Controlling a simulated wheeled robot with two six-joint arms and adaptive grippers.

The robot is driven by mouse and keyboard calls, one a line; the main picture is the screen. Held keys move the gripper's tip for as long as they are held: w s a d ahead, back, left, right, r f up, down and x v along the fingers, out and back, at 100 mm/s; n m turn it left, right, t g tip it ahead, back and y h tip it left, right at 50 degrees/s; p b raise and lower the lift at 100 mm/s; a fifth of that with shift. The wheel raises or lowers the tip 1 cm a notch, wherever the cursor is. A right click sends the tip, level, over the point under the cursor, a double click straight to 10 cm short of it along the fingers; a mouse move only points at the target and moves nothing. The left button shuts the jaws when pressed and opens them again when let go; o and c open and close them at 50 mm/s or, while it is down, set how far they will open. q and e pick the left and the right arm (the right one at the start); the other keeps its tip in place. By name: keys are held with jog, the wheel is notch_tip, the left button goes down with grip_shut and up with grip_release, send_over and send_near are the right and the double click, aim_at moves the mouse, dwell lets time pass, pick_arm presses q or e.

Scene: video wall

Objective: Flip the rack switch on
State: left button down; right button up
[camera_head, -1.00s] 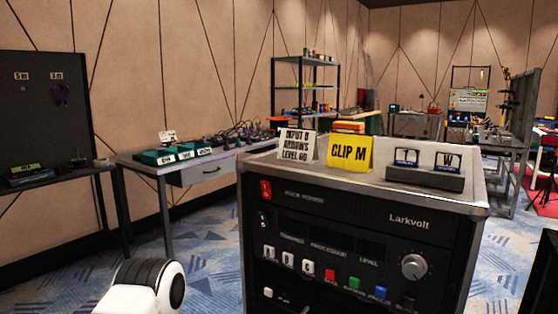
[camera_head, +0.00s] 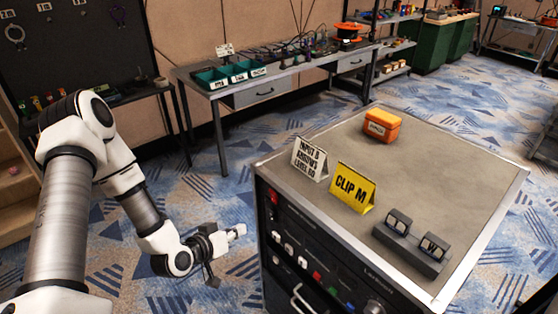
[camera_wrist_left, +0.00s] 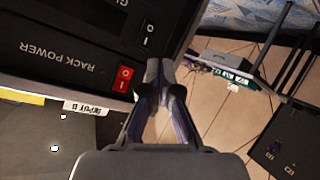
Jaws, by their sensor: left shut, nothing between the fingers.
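The equipment rack (camera_head: 455,180) stands right of centre in the head view, with a grey top and black front panels. Its red power switch (camera_head: 272,196) is near the upper left corner of the front. In the left wrist view, the red rocker switch (camera_wrist_left: 124,79) sits beside the upside-down "RACK POWER" label (camera_wrist_left: 58,57); I cannot tell which way it is tipped. My left gripper (camera_head: 239,231) is shut and empty, left of the rack front. In the wrist view, its fingertips (camera_wrist_left: 161,72) appear just right of the switch, with no clear contact. My right gripper is not in view.
On the rack top are a white sign (camera_head: 309,158), a yellow "CLIP M" sign (camera_head: 352,188), an orange box (camera_head: 381,126) and a dark twin-display unit (camera_head: 411,246). A second black rocker (camera_wrist_left: 148,34) is near the red one. Carpet lies open left of the rack.

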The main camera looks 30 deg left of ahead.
pick_arm(q)
notch_tip(320, 180, up, 2)
jog(key=r, duration=0.1)
jog(key=b, duration=0.2)
send_near(272, 196)
jog(key=shift+w+f, duration=1.7)
jog(key=shift+f, duration=0.4)
jog(key=shift+w+d+r, duration=0.1)
jog(key=shift+w+r, duration=0.2)
jog(key=shift+w, duration=0.3)
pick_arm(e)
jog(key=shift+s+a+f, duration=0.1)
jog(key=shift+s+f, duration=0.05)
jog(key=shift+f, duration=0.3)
pick_arm(q)
jog(key=shift+w+d+r+b, duration=0.15)
jog(key=shift+w+d+b, duration=0.05)
jog(key=shift+w+b, duration=0.15)
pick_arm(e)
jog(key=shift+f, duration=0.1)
pick_arm(q)
jog(key=shift+w+d+r, duration=0.1)
jog(key=shift+w+r, duration=0.05)
jog(key=shift+w, duration=0.2)
jog(key=shift+s, duration=0.1)
jog(key=shift+s+a+f, duration=0.3)
jog(key=shift+s+a, duration=0.05)
jog(key=shift+s, duration=0.3)
